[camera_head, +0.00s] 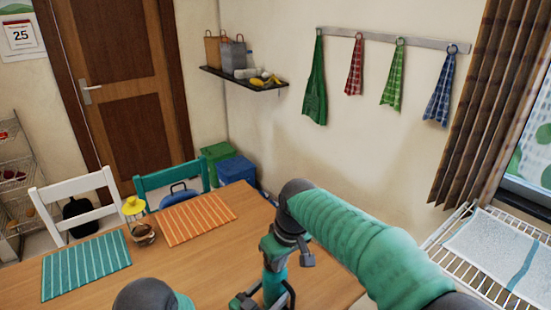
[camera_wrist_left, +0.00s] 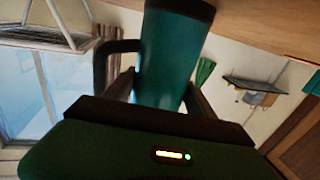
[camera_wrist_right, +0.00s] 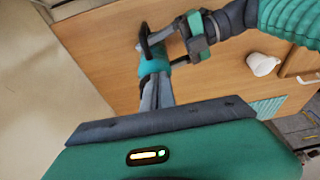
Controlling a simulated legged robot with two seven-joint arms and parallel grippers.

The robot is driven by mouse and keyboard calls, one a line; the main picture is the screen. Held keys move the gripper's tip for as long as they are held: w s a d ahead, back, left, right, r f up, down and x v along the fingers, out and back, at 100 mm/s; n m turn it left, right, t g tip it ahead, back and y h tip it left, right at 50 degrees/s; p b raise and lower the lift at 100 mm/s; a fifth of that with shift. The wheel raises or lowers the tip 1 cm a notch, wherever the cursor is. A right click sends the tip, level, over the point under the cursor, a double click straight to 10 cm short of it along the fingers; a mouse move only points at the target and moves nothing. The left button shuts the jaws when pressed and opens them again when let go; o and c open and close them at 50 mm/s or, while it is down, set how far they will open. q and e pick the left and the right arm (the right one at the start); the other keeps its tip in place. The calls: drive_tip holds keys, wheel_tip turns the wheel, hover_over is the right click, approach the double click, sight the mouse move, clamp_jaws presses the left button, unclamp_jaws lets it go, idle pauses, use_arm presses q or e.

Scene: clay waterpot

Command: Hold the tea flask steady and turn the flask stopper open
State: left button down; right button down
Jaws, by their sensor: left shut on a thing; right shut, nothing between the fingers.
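The teal tea flask (camera_wrist_left: 168,60) fills the upper middle of the left wrist view, with a dark band at one end and a dark handle (camera_wrist_left: 104,55) on its side. My left gripper (camera_wrist_left: 162,92) is shut on the flask's body, one finger on each side. In the right wrist view the flask (camera_wrist_right: 153,66) stands behind the fingertips of my right gripper (camera_wrist_right: 156,82), which is shut and empty. Whether the fingertips touch the flask I cannot tell. The flask stopper is not clearly visible. In the head view my right gripper (camera_head: 273,270) points down near the bottom edge.
On the wooden table (camera_head: 210,275) lie a teal striped mat (camera_head: 87,264) and an orange striped mat (camera_head: 196,219). A white cup (camera_wrist_right: 262,64) is on the table. A wire rack (camera_head: 490,250) is at the right.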

drive_tip(key=shift+w, duration=0.2)
drive_tip(key=shift+d, duration=0.2)
idle(0.5)
drive_tip(key=shift+w+d, duration=0.2)
drive_tip(key=shift+d, duration=0.15)
drive_tip(key=shift+w+d, duration=0.45)
drive_tip(key=shift+w, duration=0.05)
idle(0.3)
drive_tip(key=w+v, duration=0.1)
drive_tip(key=v, duration=0.4)
drive_tip(key=shift+s+r, duration=0.2)
drive_tip(key=shift+r, duration=0.35)
